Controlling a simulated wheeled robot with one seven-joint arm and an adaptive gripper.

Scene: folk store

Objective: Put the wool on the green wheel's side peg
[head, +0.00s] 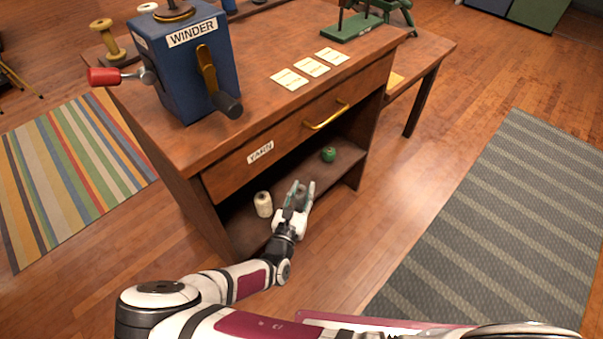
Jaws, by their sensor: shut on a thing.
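My gripper (303,190) reaches into the open shelf under the desk drawer. It is shut on a small greyish thing (299,199) that may be the wool; the fingers hide most of it. A cream spool or skein (263,204) stands on the shelf just left of my gripper. A green ball (328,154) sits on the shelf farther back, to the right. A green stand (352,27) is at the desk's back edge, cut off by the top of the picture. I cannot make out a wheel or side peg on it.
The wooden desk (285,115) has a YARN drawer with a brass handle (327,116) above the shelf. A blue winder (188,65) with a red-handled crank stands on top, near paper cards (311,66). Floor is open at right, around a grey striped rug (500,220).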

